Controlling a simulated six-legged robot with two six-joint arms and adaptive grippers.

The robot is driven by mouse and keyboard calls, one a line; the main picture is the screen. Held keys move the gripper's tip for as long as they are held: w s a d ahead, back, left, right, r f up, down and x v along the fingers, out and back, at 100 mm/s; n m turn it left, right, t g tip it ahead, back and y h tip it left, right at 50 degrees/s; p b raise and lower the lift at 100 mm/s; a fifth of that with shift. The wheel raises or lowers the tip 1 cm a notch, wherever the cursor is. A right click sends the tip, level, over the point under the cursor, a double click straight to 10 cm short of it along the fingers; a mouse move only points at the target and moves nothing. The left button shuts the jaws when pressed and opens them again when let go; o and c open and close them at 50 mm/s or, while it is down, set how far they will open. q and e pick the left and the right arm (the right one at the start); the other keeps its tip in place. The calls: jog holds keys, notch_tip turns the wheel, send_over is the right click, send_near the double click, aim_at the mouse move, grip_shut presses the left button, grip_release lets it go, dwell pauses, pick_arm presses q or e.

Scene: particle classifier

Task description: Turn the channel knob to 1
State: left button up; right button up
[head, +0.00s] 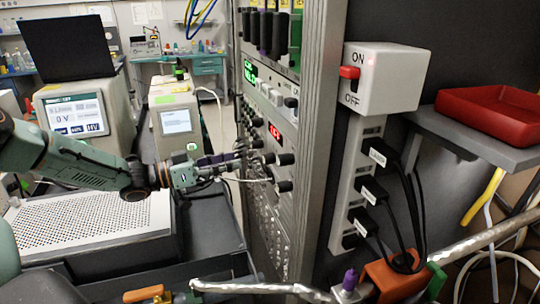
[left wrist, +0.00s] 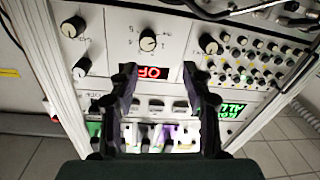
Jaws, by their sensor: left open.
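The instrument rack panel (head: 262,215) stands upright at the centre of the head view, seen at a steep angle, with several black knobs on it. In the left wrist view a black knob with a pale top (left wrist: 148,42), circled by small markings, sits above a red lit display (left wrist: 150,72). I take it for the channel knob; its label and setting are too small to read. My left gripper (head: 238,162) is at the panel face. In the left wrist view its two fingers (left wrist: 160,74) are spread, empty, with tips below the knob. My right gripper is not seen.
More knobs (left wrist: 73,27) flank the central one, and a cluster of small knobs lies to the right. An ON/OFF switch box (head: 385,80), plugged cables and a red tray (head: 487,110) are right of the rack. A perforated white plate (head: 80,222) lies below my left arm.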

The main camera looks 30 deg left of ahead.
aim_at(264, 158)
pick_arm(q)
jog(key=w+d+g+b, duration=0.1)
jog(key=w+d+b, duration=0.4)
jog(key=d, duration=0.1)
jog(key=shift+w+d+f+h, duration=0.15)
jog(key=shift+w+d+h, duration=0.25)
jog(key=shift+s+a, duration=0.1)
jog(key=shift+s, duration=0.1)
jog(key=c, duration=0.4)
grip_shut()
